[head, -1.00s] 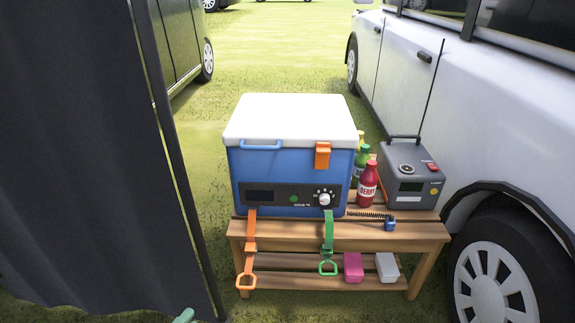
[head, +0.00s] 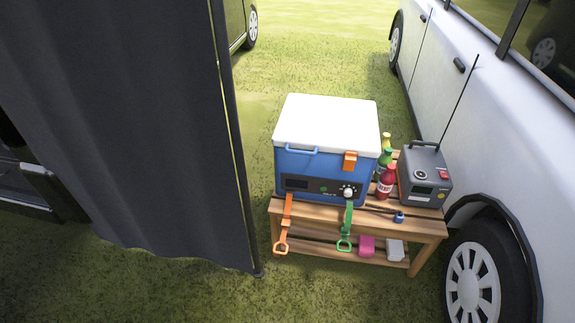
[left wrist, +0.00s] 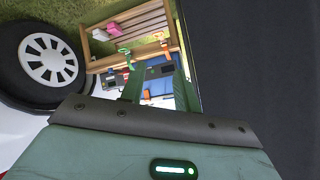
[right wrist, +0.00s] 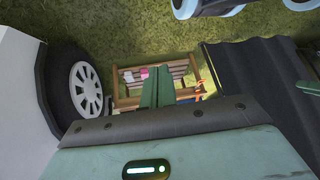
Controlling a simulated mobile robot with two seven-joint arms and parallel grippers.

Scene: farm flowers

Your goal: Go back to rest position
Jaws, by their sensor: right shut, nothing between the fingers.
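Neither of my grippers shows in the head view. In the left wrist view the two green fingers of my left gripper (left wrist: 158,90) stand apart with nothing between them. In the right wrist view the green fingers of my right gripper (right wrist: 157,90) are together and hold nothing. A blue cooler with a white lid (head: 325,125) stands on a slatted wooden bench (head: 420,226), beyond both grippers and apart from them.
A dark curtain (head: 120,120) hangs from a pole on the left. A white vehicle (head: 480,110) stands close on the right. Bottles (head: 386,180) and a grey radio-like box (head: 425,175) are beside the cooler. Grass (head: 340,290) is open in front of the bench.

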